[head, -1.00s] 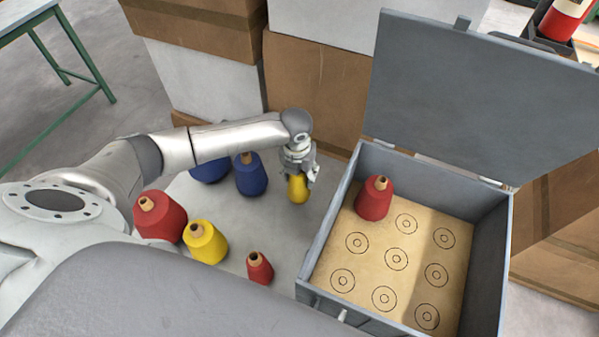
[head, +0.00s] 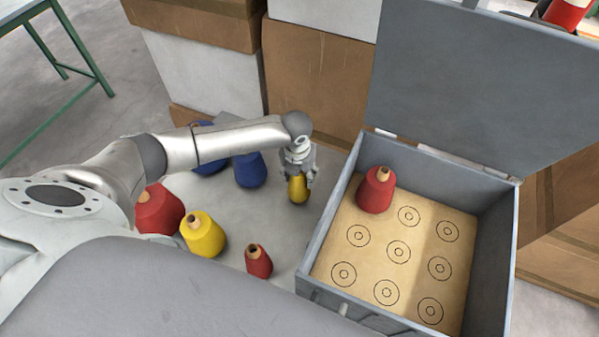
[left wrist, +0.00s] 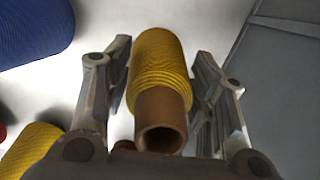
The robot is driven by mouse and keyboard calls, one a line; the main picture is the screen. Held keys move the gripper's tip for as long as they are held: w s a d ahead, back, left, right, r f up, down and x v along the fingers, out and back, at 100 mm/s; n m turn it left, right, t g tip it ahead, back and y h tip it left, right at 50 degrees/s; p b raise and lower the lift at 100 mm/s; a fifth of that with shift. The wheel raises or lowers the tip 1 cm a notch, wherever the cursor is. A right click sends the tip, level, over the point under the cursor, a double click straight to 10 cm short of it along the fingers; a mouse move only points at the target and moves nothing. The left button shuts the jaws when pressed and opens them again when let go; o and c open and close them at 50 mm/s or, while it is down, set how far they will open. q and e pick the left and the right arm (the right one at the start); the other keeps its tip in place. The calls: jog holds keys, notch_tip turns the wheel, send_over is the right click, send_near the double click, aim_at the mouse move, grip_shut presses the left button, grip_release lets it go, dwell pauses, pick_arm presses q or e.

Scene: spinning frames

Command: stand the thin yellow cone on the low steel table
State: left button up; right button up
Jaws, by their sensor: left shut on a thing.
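The thin yellow cone (head: 298,188) is in my left gripper (head: 299,176), which points down over the right part of the low steel table (head: 225,205). The left wrist view shows the yellow winding (left wrist: 160,62) and its brown hollow tip (left wrist: 162,125) between the two fingers. The cone looks about upright, with its tip toward the gripper. Its base is close to the tabletop; I cannot tell whether it touches. My right gripper is not in view.
An open grey case (head: 330,225) right of the table holds a red cone (head: 376,190) and ringed spots. Blue cones (head: 250,170) stand left of my gripper. A wider yellow cone (head: 203,235), a small red cone (head: 258,262) and a large red cone (head: 158,212) stand nearer.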

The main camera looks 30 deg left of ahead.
pick_arm(q)
jog(key=shift+f, duration=0.3)
jog(key=o, duration=1.2)
jog(key=r, duration=0.4)
jog(key=s+r, duration=0.1)
jog(key=r, duration=0.7)
jog(key=shift+s+d, duration=0.1)
jog(key=shift+s, duration=0.15)
